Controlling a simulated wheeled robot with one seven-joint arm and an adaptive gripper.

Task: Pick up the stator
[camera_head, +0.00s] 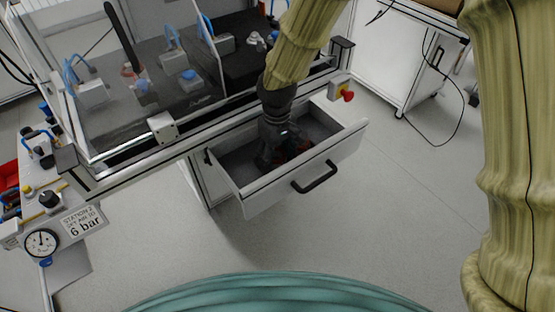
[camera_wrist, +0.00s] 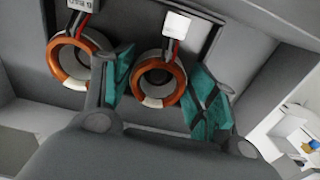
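Two ring-shaped stators with copper windings and white tags lie in the open drawer. In the wrist view, one stator (camera_wrist: 181,84) lies between the fingers of my gripper (camera_wrist: 160,80), and the other stator (camera_wrist: 54,62) lies to the left, outside the left finger. The fingers have teal pads and stand apart, one on each side of the right-hand stator; I cannot tell whether the left pad touches it. In the head view my gripper (camera_head: 272,158) reaches down into the drawer, and the stators are mostly hidden behind it, with a reddish part (camera_head: 302,146) showing.
The drawer (camera_head: 226,177) is pulled out under the test station, its walls close around my gripper. A black handle (camera_head: 317,178) is on its front. A red emergency button (camera_head: 347,96) sits above. A pressure gauge (camera_head: 40,243) stands at left. The floor ahead is clear.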

